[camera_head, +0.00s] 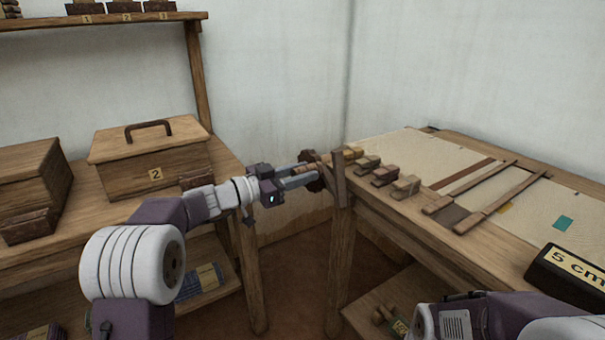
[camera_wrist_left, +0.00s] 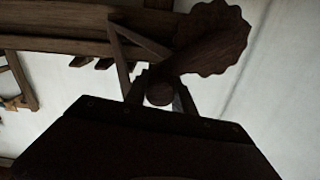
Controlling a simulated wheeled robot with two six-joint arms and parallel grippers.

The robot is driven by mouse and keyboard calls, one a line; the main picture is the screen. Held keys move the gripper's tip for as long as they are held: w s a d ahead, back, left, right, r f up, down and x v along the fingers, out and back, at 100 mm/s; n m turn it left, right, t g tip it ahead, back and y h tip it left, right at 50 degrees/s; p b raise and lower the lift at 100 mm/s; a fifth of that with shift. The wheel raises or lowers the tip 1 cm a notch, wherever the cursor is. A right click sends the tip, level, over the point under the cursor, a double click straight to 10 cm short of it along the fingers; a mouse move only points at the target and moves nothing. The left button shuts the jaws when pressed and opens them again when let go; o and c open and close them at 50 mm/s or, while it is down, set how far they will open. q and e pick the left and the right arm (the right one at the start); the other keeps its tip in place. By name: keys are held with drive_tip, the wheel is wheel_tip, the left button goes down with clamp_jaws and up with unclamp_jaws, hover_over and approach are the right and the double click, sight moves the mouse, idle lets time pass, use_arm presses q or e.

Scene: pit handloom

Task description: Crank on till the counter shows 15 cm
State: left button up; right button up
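The dark wooden crank wheel (camera_head: 316,168), with a scalloped rim, is at the near left corner of the loom frame. It also shows in the left wrist view (camera_wrist_left: 222,35). My left gripper (camera_head: 302,174) has its fingers on both sides of the crank handle (camera_wrist_left: 160,93) and appears shut on it. The handle's round end faces the wrist camera. The counter (camera_head: 567,277) is a dark block at the right edge with a pale plate reading "5 cm". Cloth (camera_head: 400,150) lies stretched on the loom. My right gripper is out of view; only part of that arm shows at the bottom right.
Several wooden blocks (camera_head: 384,175) line the loom's near edge, close to the crank. Two wooden bars (camera_head: 500,203) lie across the cloth. A lidded box marked 2 (camera_head: 150,160) stands on the left bench. Open floor lies between bench and loom.

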use_arm(q)
clamp_jaws()
idle(1.0)
drive_tip(key=shift+w+a+r+n, duration=0.3)
drive_tip(key=shift+r+n, duration=0.1)
drive_tip(key=shift+n, duration=0.2)
drive_tip(key=shift+w+a+r+n, duration=0.15)
drive_tip(key=shift+w+r+n, duration=0.15)
drive_tip(key=shift+n, duration=0.3)
drive_tip(key=w+a+r+n+p, duration=0.2)
drive_tip(key=w+a+n+p, duration=0.4)
drive_tip(key=n+p, duration=0.6)
drive_tip(key=shift+w+a+n, duration=0.2)
drive_tip(key=shift+w+n, duration=0.4)
drive_tip(key=shift+w, duration=0.7)
